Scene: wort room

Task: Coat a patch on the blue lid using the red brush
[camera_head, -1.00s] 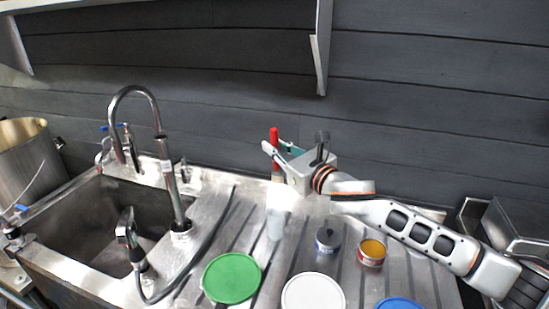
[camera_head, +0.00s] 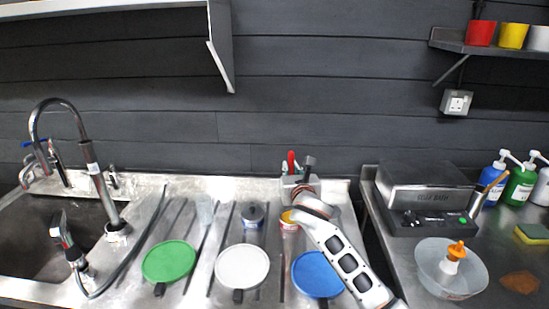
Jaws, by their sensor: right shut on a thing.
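The blue lid (camera_head: 316,272) lies flat at the front right of the ribbed steel drainer, its handle pointing toward me. My right forearm covers its right edge. My right gripper (camera_head: 290,177) is at the back of the drainer, shut on the red brush (camera_head: 291,158). The red handle stands roughly upright; its lower end and bristles are hidden by the gripper. A small can with a yellow-orange top (camera_head: 287,217) is just in front of the gripper, partly covered by my wrist. My left gripper is not in view.
A white lid (camera_head: 242,266) and a green lid (camera_head: 168,261) lie left of the blue one. A dark-topped can (camera_head: 252,212) and a translucent cup (camera_head: 205,210) stand behind them. A sink tap (camera_head: 92,160) is at left; a bowl (camera_head: 450,275) is at right.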

